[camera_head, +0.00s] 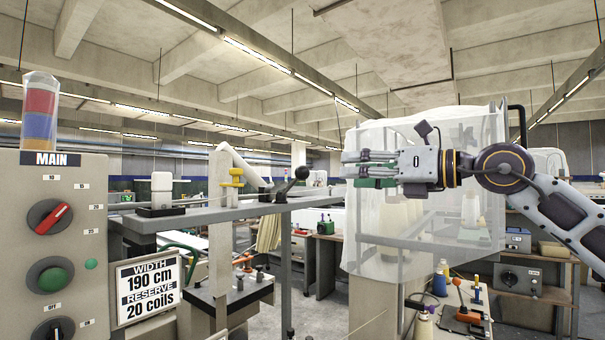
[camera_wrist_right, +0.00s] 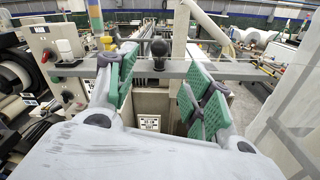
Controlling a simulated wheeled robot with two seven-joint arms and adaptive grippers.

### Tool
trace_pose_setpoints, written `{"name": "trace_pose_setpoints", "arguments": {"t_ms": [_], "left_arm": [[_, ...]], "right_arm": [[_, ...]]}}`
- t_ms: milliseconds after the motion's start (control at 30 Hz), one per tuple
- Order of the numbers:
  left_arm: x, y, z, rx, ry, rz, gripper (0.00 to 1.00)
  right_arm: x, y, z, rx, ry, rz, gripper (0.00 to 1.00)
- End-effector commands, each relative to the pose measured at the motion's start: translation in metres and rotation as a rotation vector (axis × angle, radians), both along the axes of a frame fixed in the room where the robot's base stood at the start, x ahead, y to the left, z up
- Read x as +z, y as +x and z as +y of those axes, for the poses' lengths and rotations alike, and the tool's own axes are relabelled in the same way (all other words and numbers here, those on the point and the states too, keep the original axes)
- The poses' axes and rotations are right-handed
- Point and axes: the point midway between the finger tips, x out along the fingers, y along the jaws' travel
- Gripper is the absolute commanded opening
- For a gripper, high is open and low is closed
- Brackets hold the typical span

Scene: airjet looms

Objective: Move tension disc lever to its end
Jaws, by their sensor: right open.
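A lever with a black ball knob (camera_head: 301,173) stands on the right part of a grey horizontal rail (camera_head: 240,208), tilted up to the right. The knob also shows in the right wrist view (camera_wrist_right: 159,47), ahead of my fingers and roughly between them. My right gripper (camera_head: 352,170) comes in from the right, pointing left, to the right of the knob and apart from it. Its green-padded fingers are open and empty, also in the right wrist view (camera_wrist_right: 158,80). My left gripper is not in view.
A control panel marked MAIN (camera_head: 45,220) stands at the left, with a width sign (camera_head: 147,289) beside it. A yellow clamp (camera_head: 231,177) sits on a post at the rail. A translucent sheet (camera_head: 440,225) hangs behind and below my right gripper. The space between gripper and knob looks clear.

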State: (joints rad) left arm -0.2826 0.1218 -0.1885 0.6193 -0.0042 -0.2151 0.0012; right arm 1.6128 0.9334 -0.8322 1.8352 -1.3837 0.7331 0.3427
Motion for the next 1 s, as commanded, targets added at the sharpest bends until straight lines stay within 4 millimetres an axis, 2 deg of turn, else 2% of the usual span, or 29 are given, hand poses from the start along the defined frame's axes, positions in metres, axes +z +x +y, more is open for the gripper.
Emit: {"name": "trace_pose_setpoints", "arguments": {"t_ms": [367, 700, 1000], "left_arm": [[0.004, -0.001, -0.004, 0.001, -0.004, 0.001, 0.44], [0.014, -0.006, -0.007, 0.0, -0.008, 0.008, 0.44], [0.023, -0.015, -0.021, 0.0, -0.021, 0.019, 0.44]], "right_arm": [[0.001, 0.009, 0.012, 0.002, 0.002, 0.001, 0.51], [0.002, 0.031, 0.045, 0.003, 0.001, 0.002, 0.51], [0.002, 0.052, 0.075, 0.003, 0.002, 0.001, 0.51]]}}
